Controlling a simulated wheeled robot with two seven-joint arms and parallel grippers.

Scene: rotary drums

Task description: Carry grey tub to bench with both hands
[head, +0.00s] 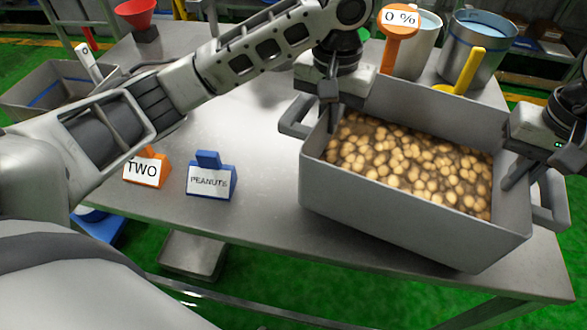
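The grey tub (400,215) is a deep rectangular bin full of small round tan pieces (410,165). It is at the right of the steel table, a bar handle at each end; whether its base touches the tabletop I cannot tell. My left gripper (331,100) is at the rim of the tub's left end, beside the left handle (292,118), and appears shut on the wall. My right gripper (516,172) is at the right end near the right handle (552,202), also seemingly shut on the wall. The outer fingers are largely hidden.
On the steel table (255,130) stand an orange TWO sign (147,169), a blue PEANUTS sign (211,180) and, behind the tub, metal buckets (470,65) with an orange 0 % tag (399,30). Another grey bin (40,85) is at left. The table middle is clear.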

